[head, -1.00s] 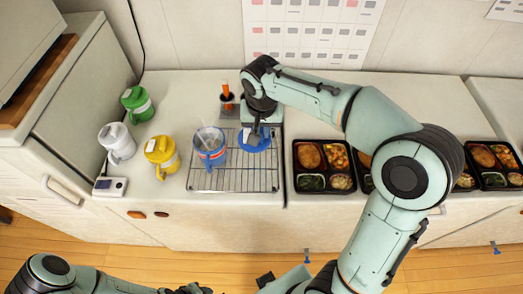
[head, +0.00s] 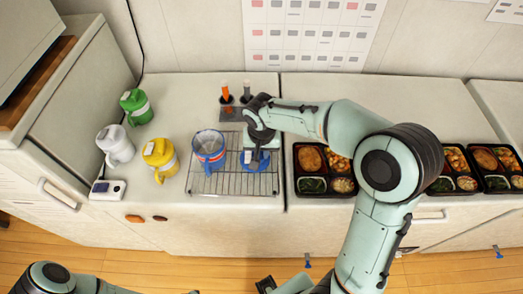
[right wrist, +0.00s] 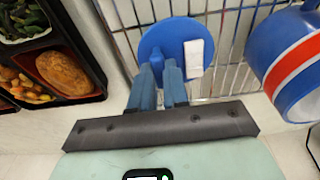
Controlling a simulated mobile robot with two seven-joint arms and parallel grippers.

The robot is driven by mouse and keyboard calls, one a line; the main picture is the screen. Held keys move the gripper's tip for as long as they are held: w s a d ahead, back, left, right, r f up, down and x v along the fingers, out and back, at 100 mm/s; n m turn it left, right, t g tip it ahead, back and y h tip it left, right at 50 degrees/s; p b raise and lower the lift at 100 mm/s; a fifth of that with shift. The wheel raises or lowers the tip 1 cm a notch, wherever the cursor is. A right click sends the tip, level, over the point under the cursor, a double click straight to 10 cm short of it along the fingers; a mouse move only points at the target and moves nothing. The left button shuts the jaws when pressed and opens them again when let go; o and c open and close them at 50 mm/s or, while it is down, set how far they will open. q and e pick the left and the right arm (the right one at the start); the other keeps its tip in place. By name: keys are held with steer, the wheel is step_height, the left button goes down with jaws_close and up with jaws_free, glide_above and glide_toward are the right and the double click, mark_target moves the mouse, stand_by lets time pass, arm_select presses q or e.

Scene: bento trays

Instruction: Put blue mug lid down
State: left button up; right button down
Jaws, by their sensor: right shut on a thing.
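The blue mug lid (head: 262,167), a round blue disc with a white tab, is at the right part of the wire rack (head: 232,189). It also shows in the right wrist view (right wrist: 150,42). My right gripper (head: 259,153) is shut on the lid from above, with its fingers at the lid's near edge in the wrist view (right wrist: 160,78). I cannot tell whether the lid touches the rack. The open blue mug (head: 209,158) with a red and white band stands on the rack to the left. My left gripper is not clearly in view.
Yellow (head: 160,158), white (head: 117,143) and green (head: 137,105) mugs stand left of the rack. Several bento trays (head: 323,194) line the counter right of it. A holder (head: 232,113) with an orange and a grey-handled tool stands behind the rack.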

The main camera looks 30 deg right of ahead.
steer(key=c, duration=1.5)
jaws_free()
steer(key=shift+f, duration=0.2)
steer(key=shift+c, duration=0.2)
steer(key=o, duration=0.4)
steer(key=shift+r, duration=0.1)
arm_select(q)
steer(key=shift+s+f, duration=0.1)
arm_select(e)
steer(key=shift+r, duration=0.2)
arm_select(q)
steer(key=shift+w+r+p, duration=0.6)
steer(key=shift+r+p, duration=0.05)
steer(key=shift+r, duration=0.25)
arm_select(e)
steer(key=r, duration=0.4)
steer(key=s+r, duration=0.1)
steer(key=r, duration=0.3)
steer(key=a+r, duration=0.1)
steer(key=r, duration=0.2)
steer(key=shift+s+r, duration=0.3)
steer(key=shift+r, duration=0.1)
